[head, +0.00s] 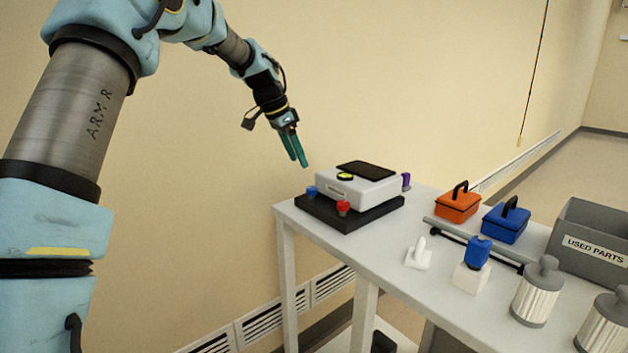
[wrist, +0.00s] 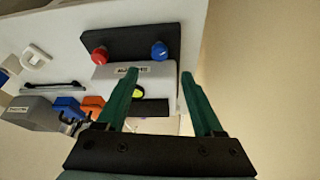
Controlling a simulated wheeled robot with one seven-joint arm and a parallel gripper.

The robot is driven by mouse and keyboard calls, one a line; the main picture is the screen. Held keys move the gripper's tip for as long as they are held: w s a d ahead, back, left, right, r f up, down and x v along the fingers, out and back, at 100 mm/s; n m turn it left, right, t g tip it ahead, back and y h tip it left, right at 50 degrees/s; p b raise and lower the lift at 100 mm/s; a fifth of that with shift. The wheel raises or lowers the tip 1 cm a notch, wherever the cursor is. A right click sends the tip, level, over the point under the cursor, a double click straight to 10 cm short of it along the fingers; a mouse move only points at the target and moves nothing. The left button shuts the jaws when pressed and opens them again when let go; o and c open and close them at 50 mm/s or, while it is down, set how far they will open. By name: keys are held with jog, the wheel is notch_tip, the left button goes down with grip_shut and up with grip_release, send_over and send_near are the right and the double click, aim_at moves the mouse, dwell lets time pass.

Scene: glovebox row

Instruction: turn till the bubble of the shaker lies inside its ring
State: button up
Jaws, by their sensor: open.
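The shaker (head: 362,187) is a white box with a dark top pad on a black base, at the left end of the grey table. A small yellow-green round level (head: 345,177) sits on its top; the bubble and ring are too small to make out. A blue knob (head: 312,191) and a red knob (head: 343,207) stand at the base's near side, a purple knob (head: 406,181) at the far right. My gripper (head: 298,164) is open and empty, above and left of the shaker, touching nothing. In the wrist view the blue knob (wrist: 159,50) and red knob (wrist: 100,54) show beyond my fingers.
On the table (head: 300,222) right of the shaker are an orange box (head: 458,206), a blue box (head: 506,226), a dark bar (head: 480,248), a white stand with a blue piece (head: 478,252), metal canisters (head: 536,293) and a grey bin (head: 590,245). A wall stands behind.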

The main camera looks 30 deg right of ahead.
aim_at(311, 188)
jog(key=p+x, duration=0.2)
jog(key=x, duration=0.7)
jog(key=shift+d+f, duration=0.2)
jog(key=shift+f, duration=0.15)
grip_shut()
